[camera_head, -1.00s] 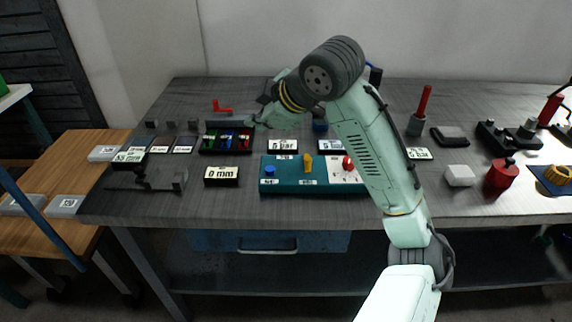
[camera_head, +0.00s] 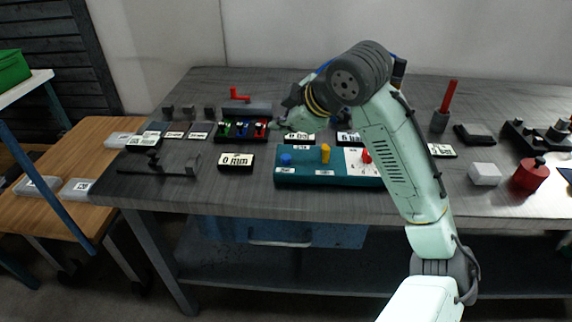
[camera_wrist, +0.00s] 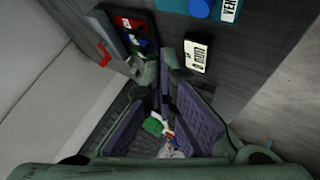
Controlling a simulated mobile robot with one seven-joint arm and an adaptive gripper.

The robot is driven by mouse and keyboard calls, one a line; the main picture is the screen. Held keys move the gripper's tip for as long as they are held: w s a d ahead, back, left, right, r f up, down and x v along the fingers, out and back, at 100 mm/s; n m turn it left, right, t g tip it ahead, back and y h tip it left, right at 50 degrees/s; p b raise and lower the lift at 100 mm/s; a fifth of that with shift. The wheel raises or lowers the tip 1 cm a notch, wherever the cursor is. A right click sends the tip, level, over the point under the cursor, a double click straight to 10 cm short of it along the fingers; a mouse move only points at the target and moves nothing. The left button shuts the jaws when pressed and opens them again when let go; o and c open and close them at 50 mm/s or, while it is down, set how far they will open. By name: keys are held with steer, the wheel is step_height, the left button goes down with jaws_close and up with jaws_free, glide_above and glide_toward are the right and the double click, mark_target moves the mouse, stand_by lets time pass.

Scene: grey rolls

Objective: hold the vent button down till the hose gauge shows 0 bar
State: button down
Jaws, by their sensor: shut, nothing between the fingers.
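The blue vent button (camera_head: 285,160) stands up at the left end of the teal panel (camera_head: 330,181). In the wrist view the blue button (camera_wrist: 200,8) shows at the top edge beside its partly cut-off label. A gauge display (camera_head: 299,138) reading in bar stands behind the panel. My arm partly covers it, and its digit is not clear. My gripper (camera_head: 279,124) is over the table behind the panel, apart from the button, near the black tray. In the wrist view my gripper (camera_wrist: 163,78) is shut and empty.
A black tray (camera_head: 240,139) with green, blue and red pieces is left of the gauge. A 0 mm display (camera_head: 236,161) stands left of the panel. A white block (camera_head: 485,174) lies right.

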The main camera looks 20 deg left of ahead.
mark_target(283, 159)
steer(key=shift+f+b, duration=1.3)
steer(key=shift+f, duration=1.1)
steer(key=shift+f, duration=0.4)
steer(key=shift+f+b, duration=0.5)
stand_by(1.7)
steer(key=shift+r, duration=0.1)
stand_by(1.1)
steer(key=shift+r+p, duration=0.85)
step_height(283, 159, up, 5)
steer(key=p, duration=0.4)
